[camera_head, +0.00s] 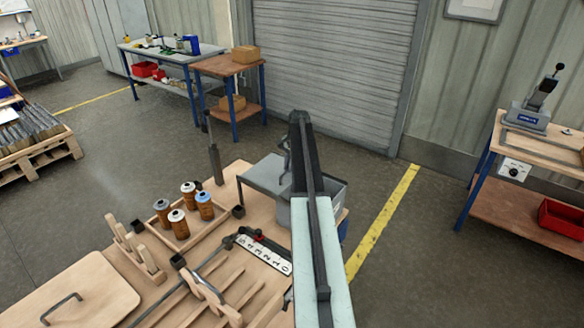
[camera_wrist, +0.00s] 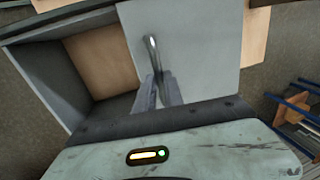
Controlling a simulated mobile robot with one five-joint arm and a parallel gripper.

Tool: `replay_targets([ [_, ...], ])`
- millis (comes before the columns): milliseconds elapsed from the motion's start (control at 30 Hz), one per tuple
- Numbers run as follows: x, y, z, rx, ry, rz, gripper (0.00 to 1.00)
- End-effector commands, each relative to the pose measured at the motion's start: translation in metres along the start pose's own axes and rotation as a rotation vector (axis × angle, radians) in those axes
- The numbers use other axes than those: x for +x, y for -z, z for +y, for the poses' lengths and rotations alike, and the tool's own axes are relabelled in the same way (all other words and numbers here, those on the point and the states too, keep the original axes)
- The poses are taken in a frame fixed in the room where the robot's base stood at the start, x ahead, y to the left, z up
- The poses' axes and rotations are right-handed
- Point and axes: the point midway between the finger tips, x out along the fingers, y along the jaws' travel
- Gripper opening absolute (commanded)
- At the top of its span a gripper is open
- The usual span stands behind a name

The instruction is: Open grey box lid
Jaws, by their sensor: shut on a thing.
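The grey box (camera_head: 334,194) stands at the right end of the wooden bench in the head view, partly hidden by my arm. Its flat light-grey lid (camera_head: 262,174) sits to the left of my arm. In the wrist view the lid (camera_wrist: 205,45) is a pale plate with a curved metal handle (camera_wrist: 151,48). My gripper (camera_wrist: 158,92) is shut on this handle. Left of the lid, the dark box wall (camera_wrist: 45,85) and an open gap with a brown surface show. The fingertips are mostly hidden behind my arm in the head view.
A wooden tray (camera_head: 181,236) with several cartridges stands left of the box. A numbered strip (camera_head: 262,254), a dark upright post (camera_head: 215,160) and wooden racks (camera_head: 137,250) crowd the bench. A wooden lid with handle (camera_head: 75,300) lies at front left. Floor is clear beyond the bench.

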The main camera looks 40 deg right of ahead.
Motion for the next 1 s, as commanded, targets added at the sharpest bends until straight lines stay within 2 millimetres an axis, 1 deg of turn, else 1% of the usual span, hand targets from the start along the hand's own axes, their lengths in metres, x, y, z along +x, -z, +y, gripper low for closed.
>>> replay_targets([
  [67,0.001,-0.003,0.000,-0.001,-0.001,-0.008,0.00],
  [100,0.001,-0.003,0.000,-0.001,-0.001,-0.008,0.18],
  [167,0.001,-0.003,0.000,-0.001,-0.001,-0.007,0.34],
  [467,0.000,0.000,0.001,0.001,-0.001,-0.003,0.34],
  [567,-0.005,0.000,0.001,0.001,-0.001,-0.003,0.34],
  [667,-0.017,0.000,0.001,0.001,-0.001,-0.002,0.34],
  [900,-0.061,-0.001,0.000,0.002,-0.001,-0.003,0.34],
  [1000,-0.076,-0.001,0.000,0.002,-0.001,-0.004,0.34],
])
